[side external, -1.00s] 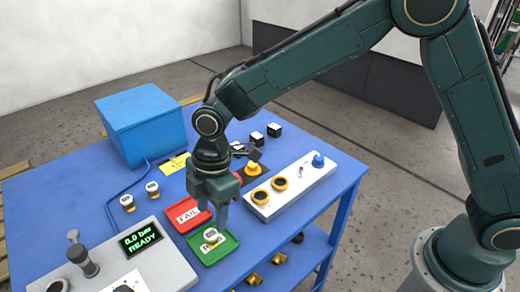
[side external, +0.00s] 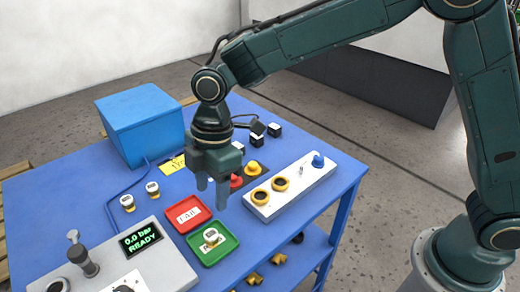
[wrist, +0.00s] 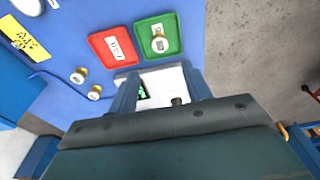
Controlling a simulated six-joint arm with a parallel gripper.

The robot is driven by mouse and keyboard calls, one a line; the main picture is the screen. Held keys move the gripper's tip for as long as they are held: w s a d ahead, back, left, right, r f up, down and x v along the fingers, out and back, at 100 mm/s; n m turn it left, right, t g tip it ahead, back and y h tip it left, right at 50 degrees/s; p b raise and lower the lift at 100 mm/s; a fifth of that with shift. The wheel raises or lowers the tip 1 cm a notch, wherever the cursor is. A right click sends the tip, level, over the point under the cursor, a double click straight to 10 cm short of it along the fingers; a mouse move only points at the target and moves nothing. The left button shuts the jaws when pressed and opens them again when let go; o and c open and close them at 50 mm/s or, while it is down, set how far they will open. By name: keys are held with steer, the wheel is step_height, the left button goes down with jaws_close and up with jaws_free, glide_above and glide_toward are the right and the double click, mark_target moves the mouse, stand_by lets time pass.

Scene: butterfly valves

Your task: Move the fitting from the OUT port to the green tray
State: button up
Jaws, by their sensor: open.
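A small fitting (side external: 211,237) with a white top and a yellowish base sits in the green tray (side external: 233,241), over its partly covered label. In the wrist view the fitting (wrist: 160,44) also lies in the green tray (wrist: 143,54). My gripper (side external: 212,197) is open and empty, above the trays and clear of the fitting. The grey test unit (side external: 178,262) has a display (side external: 141,240) reading "0.0 bar READY". I cannot make out which part of it is the OUT port.
The red FAIL tray (side external: 175,213) adjoins the green tray. Two similar fittings (side external: 128,203) (side external: 152,189) stand on the blue table to the left. A blue box (side external: 140,125) is behind. A white panel (side external: 300,188) with yellow rings and a blue knob is at right.

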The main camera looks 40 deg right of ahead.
steer(key=s+d+r+m+t, duration=0.1)
steer(key=s+d+r+m, duration=0.25)
steer(key=d+r, duration=0.35)
steer(key=s+d+r+m+t, duration=0.25)
steer(key=d+r+m, duration=0.25)
steer(key=d, duration=0.4)
steer(key=s+d+m+t+h, duration=0.1)
steer(key=s+d+m+t, duration=0.1)
steer(key=s+d+m, duration=0.7)
steer(key=s+d, duration=0.3)
steer(key=s, duration=0.4)
steer(key=shift+r+h, duration=0.15)
steer(key=shift+h, duration=0.15)
